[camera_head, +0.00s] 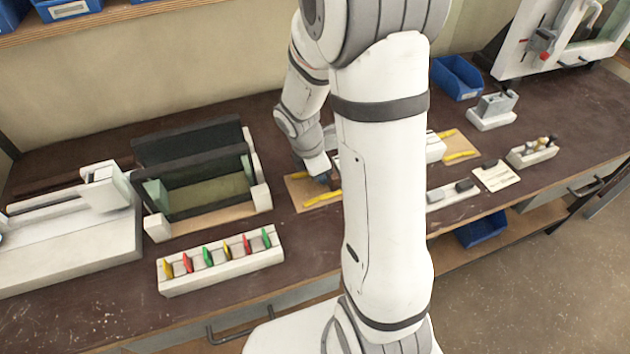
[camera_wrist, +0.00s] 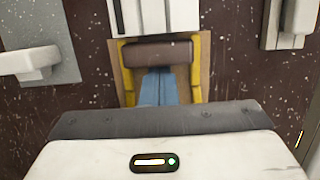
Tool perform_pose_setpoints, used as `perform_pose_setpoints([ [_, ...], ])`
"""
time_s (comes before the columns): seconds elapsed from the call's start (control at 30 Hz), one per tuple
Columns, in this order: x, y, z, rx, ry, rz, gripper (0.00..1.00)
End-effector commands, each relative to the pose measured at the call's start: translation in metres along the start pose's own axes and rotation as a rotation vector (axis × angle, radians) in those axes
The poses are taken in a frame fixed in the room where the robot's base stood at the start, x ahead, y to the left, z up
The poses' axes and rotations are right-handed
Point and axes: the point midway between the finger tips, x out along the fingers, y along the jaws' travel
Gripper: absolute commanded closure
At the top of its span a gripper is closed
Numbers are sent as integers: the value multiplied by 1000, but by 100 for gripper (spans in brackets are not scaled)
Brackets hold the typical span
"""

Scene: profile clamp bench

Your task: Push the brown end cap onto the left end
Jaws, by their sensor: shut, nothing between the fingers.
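The brown end cap (camera_wrist: 158,52) lies between two yellow guides (camera_wrist: 196,70) on a tan board, which also shows in the head view (camera_head: 300,196). The end of the white profile (camera_wrist: 180,15) is just beyond the cap; I cannot tell whether a gap is left between them. My gripper (camera_wrist: 158,72) is shut and empty, with its blue fingers right behind the cap on the side away from the profile. The fingertips look at or very near the cap; contact is not clear. In the head view my gripper (camera_head: 324,179) is low over the board, and my arm hides most of the profile.
A white rack with several coloured clips (camera_head: 222,276) stands at the front, left of my arm. A dark-walled open holder (camera_head: 262,197) is behind it. A second board with yellow guides (camera_head: 466,146) and small white blocks (camera_head: 532,154) are on the right. Dark bench is bare at front left.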

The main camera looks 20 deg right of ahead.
Motion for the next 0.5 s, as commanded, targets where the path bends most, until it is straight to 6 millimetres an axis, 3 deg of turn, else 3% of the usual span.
perform_pose_setpoints([
  [0.5, 2, 0, 6, 0, 0, -1, 100],
])
